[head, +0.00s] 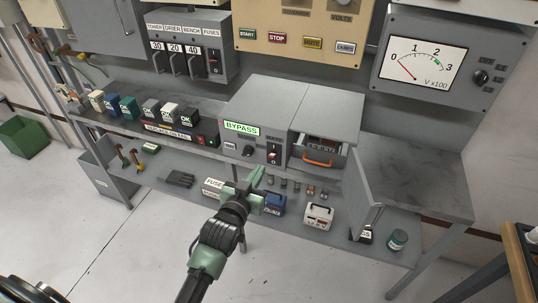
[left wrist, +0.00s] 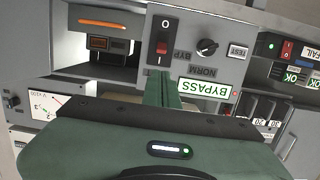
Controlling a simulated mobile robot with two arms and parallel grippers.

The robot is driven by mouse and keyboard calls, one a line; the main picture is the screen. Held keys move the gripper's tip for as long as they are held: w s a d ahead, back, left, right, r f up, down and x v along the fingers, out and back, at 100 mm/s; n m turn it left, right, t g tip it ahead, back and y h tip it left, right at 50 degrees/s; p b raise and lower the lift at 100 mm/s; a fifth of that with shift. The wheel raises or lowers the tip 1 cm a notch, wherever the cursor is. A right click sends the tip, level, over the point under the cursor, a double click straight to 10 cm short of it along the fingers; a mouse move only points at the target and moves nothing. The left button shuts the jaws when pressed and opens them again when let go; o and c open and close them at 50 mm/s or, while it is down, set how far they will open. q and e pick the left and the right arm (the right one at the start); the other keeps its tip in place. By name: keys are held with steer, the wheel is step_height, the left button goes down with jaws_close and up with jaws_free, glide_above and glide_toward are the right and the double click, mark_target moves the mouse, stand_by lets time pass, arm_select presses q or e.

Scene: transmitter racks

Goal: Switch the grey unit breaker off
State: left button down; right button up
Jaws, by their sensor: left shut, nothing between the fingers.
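The grey unit (head: 245,108) stands on the bench with a lit green BYPASS sign (head: 241,128) on its front. Its breaker (head: 273,154), black with a red part, is right of the sign. The left wrist view is upside down and shows the breaker (left wrist: 163,38) with a 0 above and an I below in the picture. I cannot tell the lever's position for sure. My left gripper (head: 258,180) is shut and empty, in front of and below the breaker; its green fingertips (left wrist: 163,80) appear close to the panel, contact unclear. My right gripper is out of view.
A drawer with an orange handle (head: 318,159) stands open right of the breaker. A NORM/BYPASS knob (left wrist: 207,47) is beside it. A grey open panel (head: 362,192) juts out at right. The lower shelf holds fuses and boxes, including a blue one (head: 274,205).

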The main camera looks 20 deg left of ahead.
mark_target(272, 155)
arm_select(q)
steer(key=w, duration=0.2)
steer(key=w+f, duration=0.1)
steer(key=w, duration=0.5)
steer(key=shift+w+d+f+p, duration=0.15)
steer(key=shift+p, duration=0.25)
steer(key=shift+w+f, duration=0.1)
steer(key=shift+w, duration=0.5)
